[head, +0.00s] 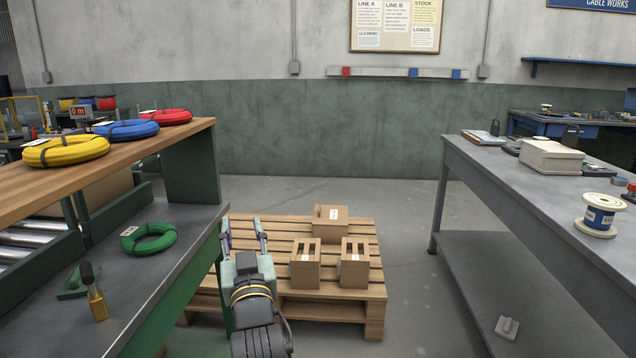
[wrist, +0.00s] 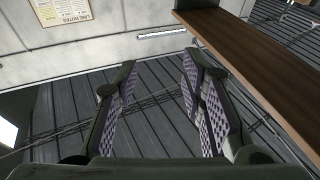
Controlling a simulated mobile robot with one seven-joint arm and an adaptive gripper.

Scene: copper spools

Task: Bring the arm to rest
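My gripper (head: 244,236) is in the lower middle of the head view, its two fingers apart and pointing up and away from me. It is in front of the wooden pallet (head: 374,292), beside the right edge of the left workbench. In the wrist view my gripper (wrist: 155,85) shows both purple-grey finger pads wide apart with nothing between them. The wrist view looks toward the wall and ceiling past the fingers.
The left bench (head: 160,150) holds yellow (head: 66,150), blue and red cable coils, with a green coil (head: 148,238) lower down. The grey table (head: 500,165) at right holds a spool (head: 599,216). Floor between pallet and grey table is clear.

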